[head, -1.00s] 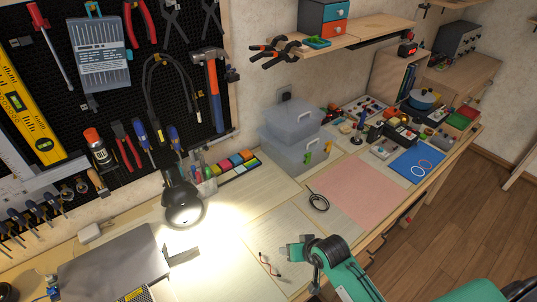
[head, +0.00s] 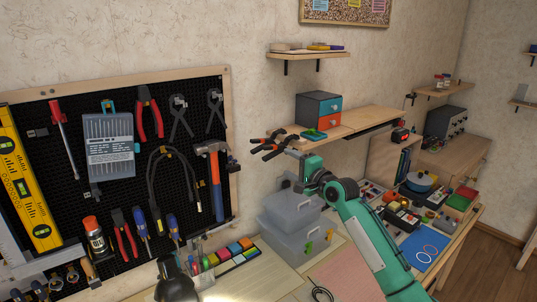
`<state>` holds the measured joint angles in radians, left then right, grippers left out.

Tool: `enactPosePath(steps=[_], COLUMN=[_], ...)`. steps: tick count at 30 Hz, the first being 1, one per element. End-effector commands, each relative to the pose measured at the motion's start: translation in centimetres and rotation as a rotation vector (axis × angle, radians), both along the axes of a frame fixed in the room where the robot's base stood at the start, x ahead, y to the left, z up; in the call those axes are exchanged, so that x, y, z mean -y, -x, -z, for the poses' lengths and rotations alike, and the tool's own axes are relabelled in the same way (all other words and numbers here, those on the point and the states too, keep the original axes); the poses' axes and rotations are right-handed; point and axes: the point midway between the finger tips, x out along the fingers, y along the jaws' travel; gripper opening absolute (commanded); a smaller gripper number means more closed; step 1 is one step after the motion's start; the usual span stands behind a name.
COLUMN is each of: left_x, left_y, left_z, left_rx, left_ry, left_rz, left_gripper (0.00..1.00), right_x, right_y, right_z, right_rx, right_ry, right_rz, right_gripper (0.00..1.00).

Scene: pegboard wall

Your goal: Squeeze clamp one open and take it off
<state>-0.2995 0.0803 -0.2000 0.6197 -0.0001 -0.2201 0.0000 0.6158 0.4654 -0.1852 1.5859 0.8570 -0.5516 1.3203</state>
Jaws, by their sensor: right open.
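Black spring clamps with orange tips (head: 266,141) hang on the left end of the wooden wall shelf (head: 365,124). At least two of them show, close together, and I cannot tell which is clamp one. My right gripper (head: 291,155) is open, just right of and slightly below the clamps, under the shelf's left end. Its fingers are small in view, and I cannot tell whether they touch a clamp. My left gripper is not in view.
A grey, blue and orange drawer box (head: 319,113) and a green item (head: 313,135) sit on the shelf beside the clamps. Clear plastic bins (head: 290,212) stand below my right gripper. The tool-covered pegboard (head: 72,170) is to the left.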

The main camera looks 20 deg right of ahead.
Motion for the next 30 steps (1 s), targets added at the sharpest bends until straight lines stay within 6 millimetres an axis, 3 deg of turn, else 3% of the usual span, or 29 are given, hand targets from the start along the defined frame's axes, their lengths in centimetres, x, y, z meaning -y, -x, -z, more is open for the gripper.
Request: enactPosePath(steps=[16, 30], left_x=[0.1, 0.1], left_y=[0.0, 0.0], left_z=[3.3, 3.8], left_rx=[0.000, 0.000], left_ry=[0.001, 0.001], left_rz=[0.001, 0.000], left_gripper=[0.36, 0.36], right_x=[-2.1, -3.4], right_y=[-5.5, -9.0], right_z=[0.4, 0.2], right_rx=[-0.001, -0.002], right_ry=[0.001, 0.003], right_rz=[0.000, -0.001], right_gripper=[0.60, 0.60])
